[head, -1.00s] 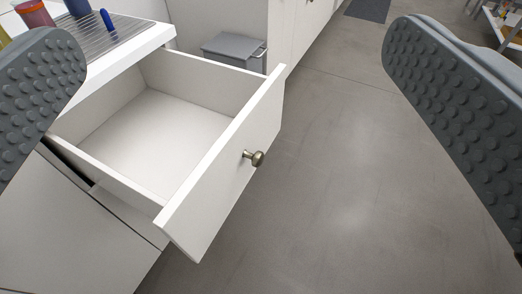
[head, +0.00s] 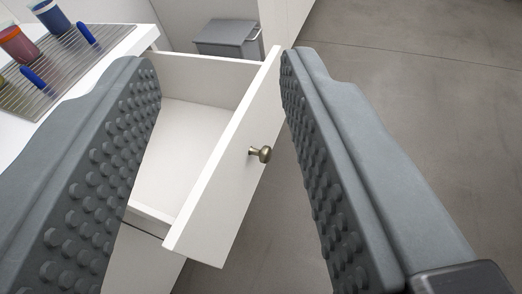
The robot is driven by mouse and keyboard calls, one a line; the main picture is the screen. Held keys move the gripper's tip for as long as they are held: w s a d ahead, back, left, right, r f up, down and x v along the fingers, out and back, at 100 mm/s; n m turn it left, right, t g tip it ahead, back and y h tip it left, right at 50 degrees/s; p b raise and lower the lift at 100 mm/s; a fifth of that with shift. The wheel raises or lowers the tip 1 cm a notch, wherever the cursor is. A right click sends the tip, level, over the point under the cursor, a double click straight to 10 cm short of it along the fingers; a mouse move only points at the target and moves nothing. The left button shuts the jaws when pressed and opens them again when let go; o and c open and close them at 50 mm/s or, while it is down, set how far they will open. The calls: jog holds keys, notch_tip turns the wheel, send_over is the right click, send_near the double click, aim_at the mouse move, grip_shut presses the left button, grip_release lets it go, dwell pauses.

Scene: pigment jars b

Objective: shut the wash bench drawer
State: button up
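The white wash bench drawer (head: 214,185) stands pulled out from the bench, and its inside looks empty. Its front panel carries a small round brass-coloured knob (head: 262,154). My gripper (head: 218,62) is open, with one studded grey finger on each side of the picture. The left finger hides part of the drawer's left side and the bench edge. The right finger is to the right of the knob, over the floor in the picture. Nothing is between the fingers in a grip, and I cannot tell whether either finger touches the drawer.
The bench top (head: 128,45) holds a metal drain rack (head: 62,72) with a red jar (head: 18,45), a blue jar (head: 50,17) and blue-handled tools. A grey bin (head: 228,39) stands behind the drawer. The floor (head: 420,100) to the right is clear.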

jog(key=w+d+f+m+g, duration=0.1)
jog(key=w, duration=0.1)
jog(key=w+f+m+g, duration=0.1)
jog(key=w+f+m, duration=0.1)
jog(key=w+d+f+m+g, duration=0.1)
jog(key=w+f, duration=0.1)
jog(key=shift+d+f, duration=0.25)
jog(key=shift+d, duration=0.1)
grip_shut()
jog(key=w+d+f+m+g+y, duration=0.4)
jog(key=w+d+f+m, duration=0.25)
jog(key=f+m, duration=0.3)
jog(key=w+d+f+m+g+y, duration=0.45)
jog(key=w+f+m, duration=0.35)
jog(key=f, duration=0.2)
send_near(268, 127)
notch_tip(268, 127, down, 4)
jog(key=shift+w+a, duration=0.3)
jog(key=shift+a, duration=0.35)
jog(key=shift+w+a, duration=0.35)
jog(key=shift+a, duration=0.25)
jog(key=shift+w+a, duration=0.3)
jog(key=shift+a, duration=0.35)
